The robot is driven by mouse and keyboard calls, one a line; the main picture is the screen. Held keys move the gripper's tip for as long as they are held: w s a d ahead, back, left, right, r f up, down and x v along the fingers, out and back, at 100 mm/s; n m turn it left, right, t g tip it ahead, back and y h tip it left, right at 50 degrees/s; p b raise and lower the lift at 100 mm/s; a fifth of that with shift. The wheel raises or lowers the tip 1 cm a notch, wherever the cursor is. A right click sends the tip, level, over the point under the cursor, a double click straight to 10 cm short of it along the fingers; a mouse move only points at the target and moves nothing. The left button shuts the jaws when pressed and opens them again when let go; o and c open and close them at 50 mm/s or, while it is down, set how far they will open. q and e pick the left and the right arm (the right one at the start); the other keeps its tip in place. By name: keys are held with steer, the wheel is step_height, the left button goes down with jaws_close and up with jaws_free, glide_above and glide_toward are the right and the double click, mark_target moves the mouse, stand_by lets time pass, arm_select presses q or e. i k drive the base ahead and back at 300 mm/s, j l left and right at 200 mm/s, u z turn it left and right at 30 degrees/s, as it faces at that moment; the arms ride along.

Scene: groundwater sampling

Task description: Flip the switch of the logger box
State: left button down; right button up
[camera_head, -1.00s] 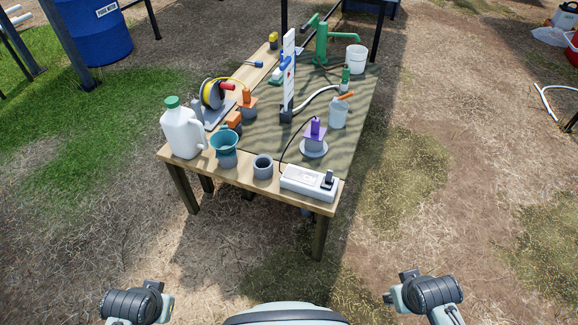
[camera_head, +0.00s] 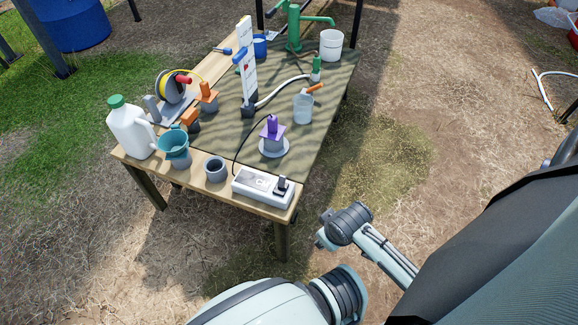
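The logger box (camera_head: 258,187) is a long white box on the near right corner of the wooden table. Its black switch (camera_head: 282,186) stands up at the box's right end; which way it is set is too small to tell. A thin black cable runs from the box's left end up toward the purple-topped piece. Parts of my own arms show at the bottom, right of the table's near corner and apart from the box. No gripper fingers show for either arm.
A grey cup (camera_head: 215,169) stands just left of the box, and a purple-topped piece on a white disc (camera_head: 273,147) stands behind it. A teal funnel (camera_head: 173,146) and white jug (camera_head: 130,130) are farther left. The ground right of the table is open.

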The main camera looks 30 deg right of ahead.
mark_target(282, 179)
steer(key=l+u, duration=0.25)
steer(key=l, duration=0.3)
steer(key=k+l+u, duration=0.1)
steer(key=l+u, duration=0.15)
steer(key=l, duration=0.3)
steer(key=l+u, duration=0.1)
steer(key=l, duration=0.3)
steer(key=k+l, duration=0.15)
steer(key=l, duration=0.2)
steer(key=k+l+u, duration=0.15)
steer(key=l, duration=0.25)
steer(key=k+l, duration=0.1)
steer(key=l, duration=0.35)
steer(key=k+l, duration=0.1)
steer(key=l, duration=0.35)
steer(key=k+l, duration=0.1)
steer(key=l, duration=0.3)
steer(key=k+l, duration=0.1)
steer(key=l, duration=0.35)
steer(key=k+l, duration=0.1)
steer(key=l, duration=0.35)
steer(key=k+l, duration=0.1)
steer(key=l, duration=0.35)
steer(key=u, duration=0.05)
